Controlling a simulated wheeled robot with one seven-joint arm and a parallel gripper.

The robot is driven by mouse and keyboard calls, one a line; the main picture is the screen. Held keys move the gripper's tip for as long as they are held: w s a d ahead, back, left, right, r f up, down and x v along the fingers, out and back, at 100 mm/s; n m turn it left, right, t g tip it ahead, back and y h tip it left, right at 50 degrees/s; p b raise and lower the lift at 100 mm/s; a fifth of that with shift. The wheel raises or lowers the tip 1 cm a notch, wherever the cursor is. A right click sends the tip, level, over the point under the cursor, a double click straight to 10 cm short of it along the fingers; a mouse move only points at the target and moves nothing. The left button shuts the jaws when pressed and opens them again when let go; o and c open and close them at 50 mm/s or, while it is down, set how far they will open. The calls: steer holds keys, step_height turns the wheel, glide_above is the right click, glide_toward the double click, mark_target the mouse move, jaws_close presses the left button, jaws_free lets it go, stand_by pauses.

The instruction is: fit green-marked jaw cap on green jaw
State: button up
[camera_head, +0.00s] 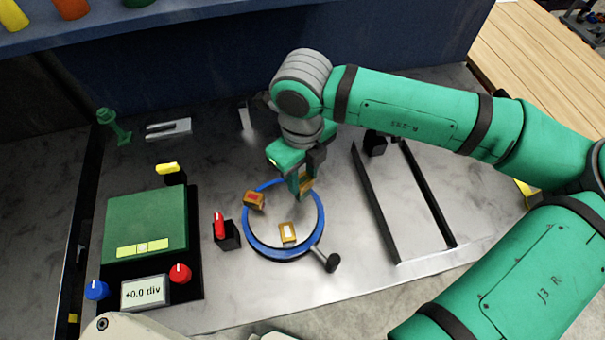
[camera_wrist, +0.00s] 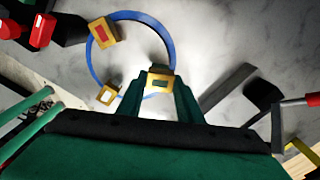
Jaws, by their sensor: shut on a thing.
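My gripper (camera_head: 303,187) points down over the right part of a blue ring (camera_head: 247,227) on the metal table. It is shut on a gold cap with a green mark, the green-marked jaw cap (camera_wrist: 160,83), held between the fingertips in the wrist view. The cap is partly hidden by the fingers in the head view (camera_head: 307,187). I cannot tell whether it touches the surface below. A red-marked cap (camera_head: 254,200) sits at the ring's left edge. A white-marked cap (camera_head: 288,233) sits at its front. I cannot make out the green jaw with certainty.
A green plate (camera_head: 145,220) with knobs and a display reading +0.0 div stands at left. A red-topped black block (camera_head: 228,238) stands between plate and ring. A black handle (camera_head: 332,262) sticks out from the ring. Two dark rails (camera_head: 374,205) lie at right.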

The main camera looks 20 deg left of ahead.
steer(key=shift+f, duration=0.15)
steer(key=shift+f, duration=1.3)
steer(key=o, duration=1.7)
steer(key=shift+c, duration=0.2)
steer(key=shift+r, duration=3.5)
